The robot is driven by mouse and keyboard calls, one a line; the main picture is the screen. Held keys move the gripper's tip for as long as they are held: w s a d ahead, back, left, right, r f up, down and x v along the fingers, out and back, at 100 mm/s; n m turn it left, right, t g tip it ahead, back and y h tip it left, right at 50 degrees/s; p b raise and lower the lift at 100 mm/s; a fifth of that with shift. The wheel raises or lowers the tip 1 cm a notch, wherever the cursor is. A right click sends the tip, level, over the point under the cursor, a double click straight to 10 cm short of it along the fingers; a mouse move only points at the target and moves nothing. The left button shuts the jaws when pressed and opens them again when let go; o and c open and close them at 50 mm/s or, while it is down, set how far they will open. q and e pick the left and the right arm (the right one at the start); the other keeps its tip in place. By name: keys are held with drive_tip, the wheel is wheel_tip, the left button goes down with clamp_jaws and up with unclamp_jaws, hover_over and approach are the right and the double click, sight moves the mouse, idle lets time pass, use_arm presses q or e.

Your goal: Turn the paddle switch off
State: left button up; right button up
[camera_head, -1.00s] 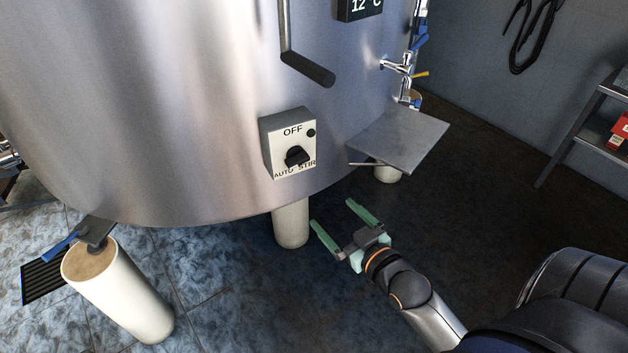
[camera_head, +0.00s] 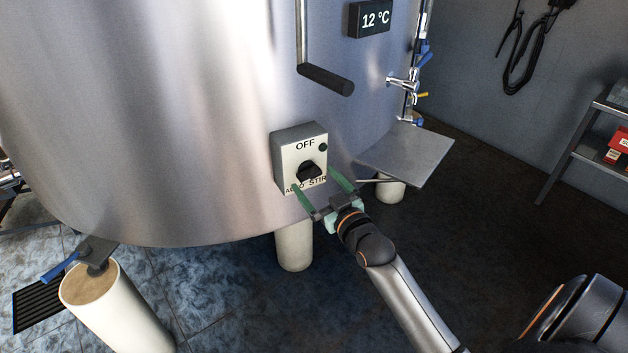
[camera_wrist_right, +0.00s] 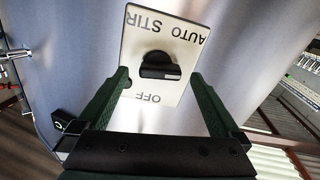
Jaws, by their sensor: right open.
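The paddle switch is a black knob (camera_head: 311,171) on a pale box (camera_head: 286,160) fixed to the steel tank. Its plate reads OFF at the top and AUTO and STIR at the bottom. My right gripper (camera_head: 315,179) is open, its green fingers in front of the plate's lower part, one to each side of the knob. In the right wrist view the plate (camera_wrist_right: 140,35) appears upside down, with the knob (camera_wrist_right: 158,66) between the fingertips (camera_wrist_right: 160,76). Nothing is held. I cannot tell which label the knob points at. My left gripper is not in view.
A tap (camera_head: 404,80) and a temperature display (camera_head: 370,19) are higher up. The floor below right is clear.

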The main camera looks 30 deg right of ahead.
drive_tip(key=shift+w, duration=0.85)
drive_tip(key=c, duration=1.4)
